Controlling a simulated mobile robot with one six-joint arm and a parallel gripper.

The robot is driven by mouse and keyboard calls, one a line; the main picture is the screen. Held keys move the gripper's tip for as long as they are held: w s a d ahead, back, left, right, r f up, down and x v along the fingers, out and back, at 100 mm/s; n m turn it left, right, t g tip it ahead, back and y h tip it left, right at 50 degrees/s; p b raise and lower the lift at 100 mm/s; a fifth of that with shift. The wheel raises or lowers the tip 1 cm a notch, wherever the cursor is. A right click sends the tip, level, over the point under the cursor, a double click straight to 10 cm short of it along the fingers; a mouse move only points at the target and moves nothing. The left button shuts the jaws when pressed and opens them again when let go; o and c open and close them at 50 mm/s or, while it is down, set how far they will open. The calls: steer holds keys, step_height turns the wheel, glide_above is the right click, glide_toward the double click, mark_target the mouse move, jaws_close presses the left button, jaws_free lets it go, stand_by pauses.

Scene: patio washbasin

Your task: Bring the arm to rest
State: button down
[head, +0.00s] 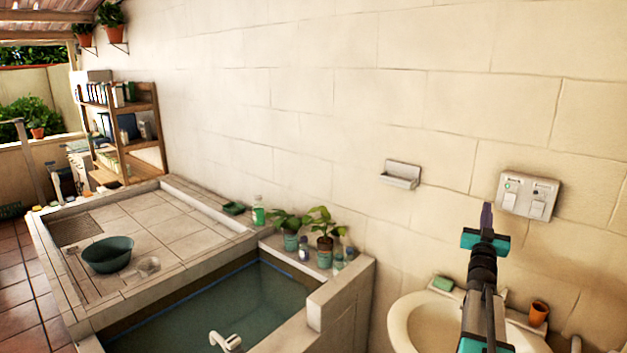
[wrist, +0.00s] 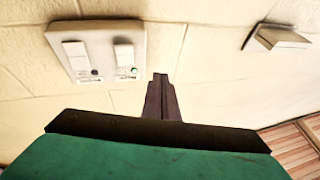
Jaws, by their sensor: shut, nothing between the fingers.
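My gripper (head: 487,217) is raised in front of the pale block wall, above the washbasin (head: 411,317). Its dark fingers are together with nothing between them. In the wrist view the shut fingers (wrist: 160,95) point toward the wall, between a switch plate and a soap holder. My arm comes up from the bottom right of the head view and covers part of the basin.
A switch plate (head: 529,196) with two switches and a small green light is right of my gripper. A wall soap holder (head: 401,174) is to the left. Potted plants (head: 325,233) stand near the water tank (head: 215,318).

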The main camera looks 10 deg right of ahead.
steer(key=w+a+f+n+g+y, duration=0.2)
steer(key=w+a+f+y, duration=0.2)
steer(key=a+f, duration=0.75)
steer(key=w+a+f+n+g+y, duration=0.1)
steer(key=w+a+f+g+y, duration=0.3)
steer(key=a+f, duration=0.8)
steer(key=s+a+f+n+g+y, duration=0.25)
steer(key=s+a+f+y, duration=0.2)
steer(key=a+f, duration=0.95)
steer(key=s+a+f+n+g+y, duration=0.1)
steer(key=s+a+f+g, duration=0.25)
steer(key=s+a, duration=0.3)
steer(key=s+a+f+n+g+y, duration=0.1)
steer(key=s+a+f+g, duration=0.2)
steer(key=s+a+f, duration=0.3)
steer(key=s+a+f+g, duration=0.2)
steer(key=s+a+g, duration=0.1)
steer(key=s+a, duration=0.5)
steer(key=s+f+g+b, duration=0.1)
steer(key=s+f+b, duration=0.7)
steer(key=f, duration=0.6)
steer(key=s+d+f+g+b, duration=0.1)
steer(key=s+f+g+b, duration=0.1)
steer(key=s+f+b, duration=0.7)
steer(key=s+f+g+b, duration=0.2)
steer(key=s+f+b, duration=0.6)
steer(key=f, duration=1.3)
steer(key=shift+s+d+n+b, duration=0.3)
steer(key=shift+n+b, duration=0.05)
steer(key=shift+d, duration=0.2)
